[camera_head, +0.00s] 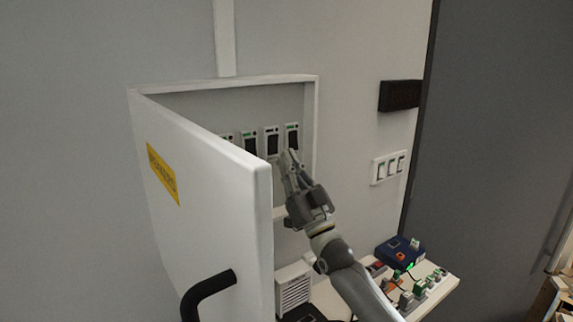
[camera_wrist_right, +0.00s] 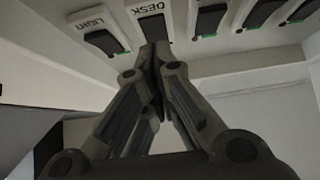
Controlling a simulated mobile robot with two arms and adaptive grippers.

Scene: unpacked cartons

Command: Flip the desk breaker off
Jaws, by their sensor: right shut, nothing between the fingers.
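The desk breaker (camera_wrist_right: 152,28), a dark rocker beside a "DESK" label, shows at the top of the right wrist view. In the head view it appears to be the second breaker from the right (camera_head: 271,141) inside the open white cabinet (camera_head: 311,130). My right gripper (camera_head: 289,156) is shut and empty, reaching up at the breaker row. In the wrist view its fingertips (camera_wrist_right: 157,46) are together at the edge of the desk breaker, and I cannot tell whether they touch it. They hide part of that edge. My left gripper is not in view.
The light breaker (camera_wrist_right: 103,41) is beside the desk one, with several others in the row. The cabinet door (camera_head: 215,200) stands open at the left, with a black handle (camera_head: 205,290). A wall switch panel (camera_head: 388,167) and a shelf with devices (camera_head: 400,250) are at the right.

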